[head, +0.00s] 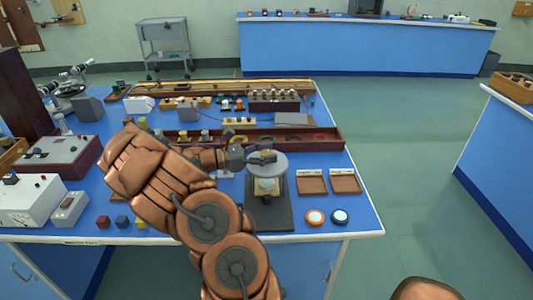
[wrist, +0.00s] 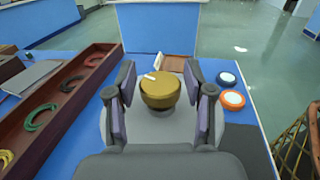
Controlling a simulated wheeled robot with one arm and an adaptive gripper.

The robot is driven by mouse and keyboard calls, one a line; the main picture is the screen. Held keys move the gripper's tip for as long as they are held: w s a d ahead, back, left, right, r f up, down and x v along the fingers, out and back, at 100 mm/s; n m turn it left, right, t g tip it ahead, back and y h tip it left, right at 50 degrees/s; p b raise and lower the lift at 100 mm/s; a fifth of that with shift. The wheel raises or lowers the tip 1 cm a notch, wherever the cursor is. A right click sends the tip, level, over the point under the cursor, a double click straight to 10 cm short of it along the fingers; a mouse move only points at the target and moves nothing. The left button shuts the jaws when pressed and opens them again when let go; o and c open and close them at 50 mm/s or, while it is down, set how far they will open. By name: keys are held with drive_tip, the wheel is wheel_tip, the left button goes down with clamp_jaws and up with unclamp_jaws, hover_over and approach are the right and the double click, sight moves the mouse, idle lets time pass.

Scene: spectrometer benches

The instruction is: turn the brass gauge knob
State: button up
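The brass gauge knob (wrist: 160,93) is a squat round knob with a white mark on its top left. In the wrist view it stands on a grey round dial plate (wrist: 160,127). My gripper (wrist: 161,82) is open, with one finger on each side of the knob and narrow gaps between pads and knob. In the head view my gripper (head: 262,157) is over the round plate (head: 280,166), which stands on a dark base (head: 270,217). The knob is mostly hidden there by the gripper.
An orange-rimmed disc (head: 315,217) and a dark-rimmed disc (head: 340,216) lie right of the base. Two brown trays (head: 312,185) (head: 345,184) are behind them. A long wooden box (head: 322,141) with coiled wires lies behind the gauge. Meters crowd the bench's left side.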

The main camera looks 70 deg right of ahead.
drive_tip(key=c, duration=0.8)
drive_tip(key=shift+n+t+h, duration=0.3)
drive_tip(key=shift+f+n+t+h+b, duration=0.1)
drive_tip(key=shift+n+t+h+b, duration=1.2)
drive_tip(key=shift+n+t+h, duration=0.8)
drive_tip(key=shift+t, duration=0.4)
drive_tip(key=o, duration=1.2)
drive_tip(key=shift+c, duration=0.2)
